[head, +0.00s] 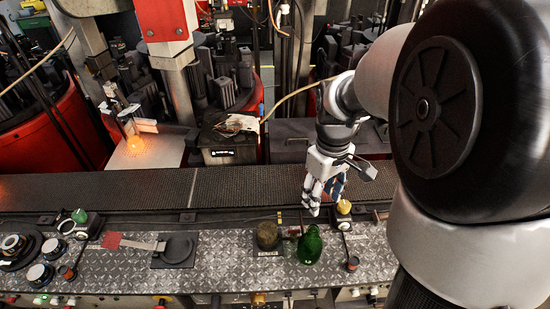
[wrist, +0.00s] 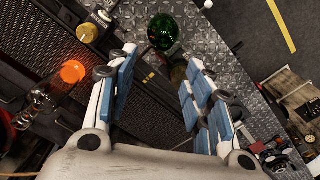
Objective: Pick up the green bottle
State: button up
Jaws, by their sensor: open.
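The green bottle (head: 310,248) stands on the diamond-plate bench right of centre in the head view. In the wrist view the green bottle (wrist: 163,32) shows at the top, beyond and between the fingertips. My gripper (head: 325,196) is above the dark grating behind the bottle, pointing down. My gripper (wrist: 155,68) is open and empty, with blue pads facing each other. The bottle is apart from the fingers.
A brownish jar (head: 267,236) stands just left of the bottle. A yellow-knobbed lever (head: 344,208) is to its right. A flat paddle tool (head: 175,250) lies further left. A glowing orange piece (head: 135,143) is at the back left. The dark grating (head: 120,190) is clear at left.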

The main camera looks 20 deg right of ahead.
aim_at(314, 229)
notch_tip(314, 229, down, 11)
jog(key=shift+w+a+r+b, duration=0.1)
jog(key=shift+w+b, duration=0.05)
jog(key=shift+b, duration=1.1)
jog(key=shift+s+a+f+b, duration=0.15)
jog(key=shift+f+b, duration=0.3)
jog(key=shift+f, duration=0.9)
jog(key=shift+s+a+f+b, duration=0.15)
jog(key=shift+f+b, duration=0.25)
jog(key=shift+f, duration=0.9)
jog(key=shift+c, duration=0.2)
grip_shut()
